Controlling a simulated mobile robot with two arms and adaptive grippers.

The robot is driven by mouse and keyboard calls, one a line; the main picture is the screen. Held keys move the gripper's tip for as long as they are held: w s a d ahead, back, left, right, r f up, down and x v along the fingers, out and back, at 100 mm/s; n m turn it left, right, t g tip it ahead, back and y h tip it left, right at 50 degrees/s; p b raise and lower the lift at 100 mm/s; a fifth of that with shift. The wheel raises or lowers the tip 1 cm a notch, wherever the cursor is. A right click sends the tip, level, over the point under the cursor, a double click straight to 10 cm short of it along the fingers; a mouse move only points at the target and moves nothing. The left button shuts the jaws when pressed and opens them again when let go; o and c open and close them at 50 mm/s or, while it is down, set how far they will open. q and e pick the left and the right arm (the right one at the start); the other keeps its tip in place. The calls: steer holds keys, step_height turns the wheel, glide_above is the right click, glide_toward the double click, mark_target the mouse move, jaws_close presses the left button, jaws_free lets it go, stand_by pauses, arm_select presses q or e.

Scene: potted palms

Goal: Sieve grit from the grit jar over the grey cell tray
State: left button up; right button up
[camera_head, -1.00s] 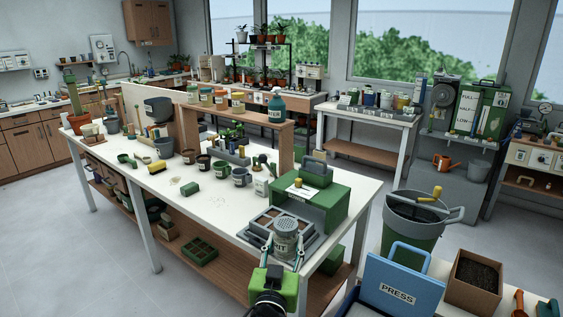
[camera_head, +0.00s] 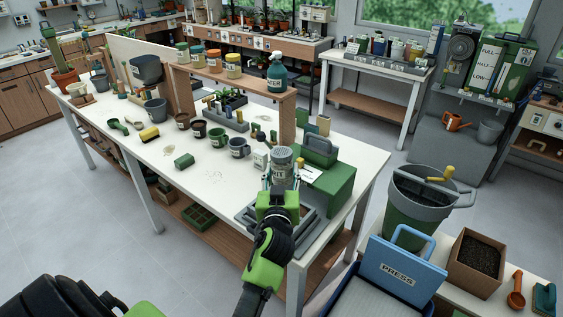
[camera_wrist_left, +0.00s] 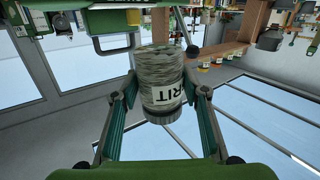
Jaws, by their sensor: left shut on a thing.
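My left gripper (camera_head: 280,186) is shut on the grit jar (camera_head: 282,168), a grey jar with a perforated top and a white label. The jar looks upright, top up, in the head view. In the left wrist view the jar (camera_wrist_left: 160,80) sits between the two green-backed fingers, its label partly showing "RIT". The grey cell tray (camera_head: 246,217) lies at the near right end of the white table. My left gripper and forearm hide most of it, including its cells. The jar appears above the tray's far side; its exact height cannot be told. My right gripper is out of view.
A green box (camera_head: 333,190) stands right beside the tray.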

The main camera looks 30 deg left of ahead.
arm_select(q)
steer(key=d+f+n+g+h+p, duration=0.4)
steer(key=f+n+h+p, duration=0.2)
steer(key=p, duration=0.9)
steer(key=shift+s+f+n, duration=0.35)
steer(key=shift+f+n, duration=0.15)
steer(key=shift+f, duration=0.1)
steer(key=shift+d, duration=0.15)
step_height(320, 180, up, 2)
steer(key=n+g+h+p, duration=0.1)
steer(key=n+h, duration=0.1)
steer(key=h, duration=0.1)
steer(key=shift+r+h, duration=0.15)
steer(key=shift+h, duration=0.15)
steer(key=shift+d, duration=0.1)
stand_by(4.9)
